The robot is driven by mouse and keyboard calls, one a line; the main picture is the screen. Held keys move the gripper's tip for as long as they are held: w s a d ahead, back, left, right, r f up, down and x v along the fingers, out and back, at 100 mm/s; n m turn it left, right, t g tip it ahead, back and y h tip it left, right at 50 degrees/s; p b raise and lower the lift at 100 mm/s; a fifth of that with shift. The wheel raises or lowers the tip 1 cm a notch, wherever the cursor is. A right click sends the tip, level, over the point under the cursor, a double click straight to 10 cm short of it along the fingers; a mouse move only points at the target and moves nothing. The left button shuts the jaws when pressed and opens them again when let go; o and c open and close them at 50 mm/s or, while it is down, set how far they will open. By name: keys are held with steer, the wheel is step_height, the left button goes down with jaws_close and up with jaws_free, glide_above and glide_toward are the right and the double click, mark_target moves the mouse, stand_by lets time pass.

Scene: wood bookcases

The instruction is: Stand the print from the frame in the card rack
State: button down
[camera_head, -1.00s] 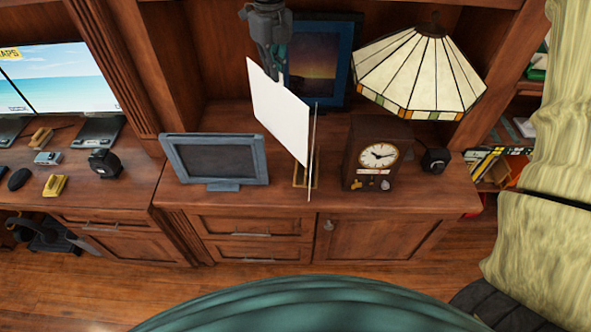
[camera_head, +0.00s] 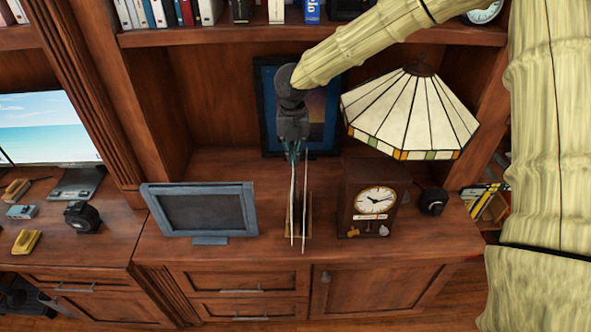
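The print (camera_head: 293,205) shows as a thin pale upright sheet, seen nearly edge-on. My gripper (camera_head: 293,158) is above it, with its fingers at the sheet's top edge, and appears shut on it. A second thin upright sheet (camera_head: 304,205) stands close to its right, with a narrow gap between. The wooden card rack (camera_head: 309,224) is on the cabinet top around their lower parts, mostly hidden by the sheets. I cannot tell whether the print's lower edge touches the rack. A blue-grey frame (camera_head: 203,211) with a dark, blank panel stands to the left.
A wooden clock (camera_head: 374,203) stands just right of the rack, with a stained-glass lamp (camera_head: 412,112) above and behind it. Bare cabinet top lies between the blue-grey frame and the rack.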

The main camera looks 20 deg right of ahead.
steer(key=shift+s+d+f+p, duration=0.1)
steer(key=shift+f+p, duration=0.6)
steer(key=shift+f, duration=1.5)
steer(key=shift+f, duration=0.2)
steer(key=c, duration=1.6)
jaws_free()
steer(key=shift+c, duration=0.2)
steer(key=shift+r, duration=0.15)
step_height(320, 180, up, 12)
steer(key=b, duration=0.3)
